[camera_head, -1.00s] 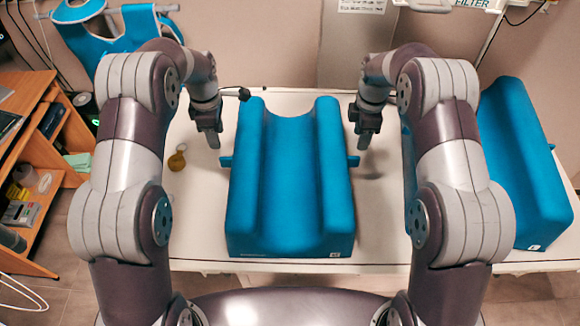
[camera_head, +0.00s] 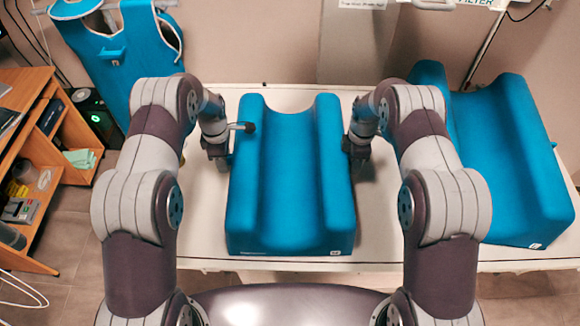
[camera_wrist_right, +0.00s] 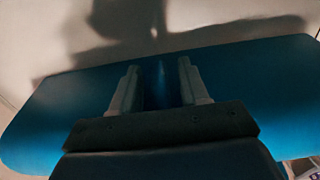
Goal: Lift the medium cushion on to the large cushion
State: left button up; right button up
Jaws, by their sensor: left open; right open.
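The medium cushion (camera_head: 288,185), blue with a trough along its top, lies on the white table between my two arms. The large cushion (camera_head: 505,150), also blue and troughed, lies to its right. My left gripper (camera_head: 222,160) is open, close beside the medium cushion's left side. My right gripper (camera_head: 352,163) is open, close beside its right side. The side tabs are hidden behind the grippers in the head view. In the right wrist view, the open fingers of my right gripper (camera_wrist_right: 158,78) straddle a narrow blue strip, with the cushion's blue side (camera_wrist_right: 60,112) around them.
The white table (camera_head: 195,215) is bare on the left and in the narrow gap between the cushions. A wooden shelf unit (camera_head: 45,130) stands at the left. A blue apron (camera_head: 125,60) hangs behind. A grey column (camera_head: 355,45) rises behind the table.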

pick_arm(q)
jog(key=shift+s, duration=0.1)
pick_arm(e)
jog(key=shift+s, duration=0.1)
pick_arm(q)
grip_shut()
pick_arm(e)
grip_shut()
pick_arm(q)
jog(key=shift+r, duration=0.1)
pick_arm(e)
jog(key=shift+r, duration=0.1)
dwell(0.8)
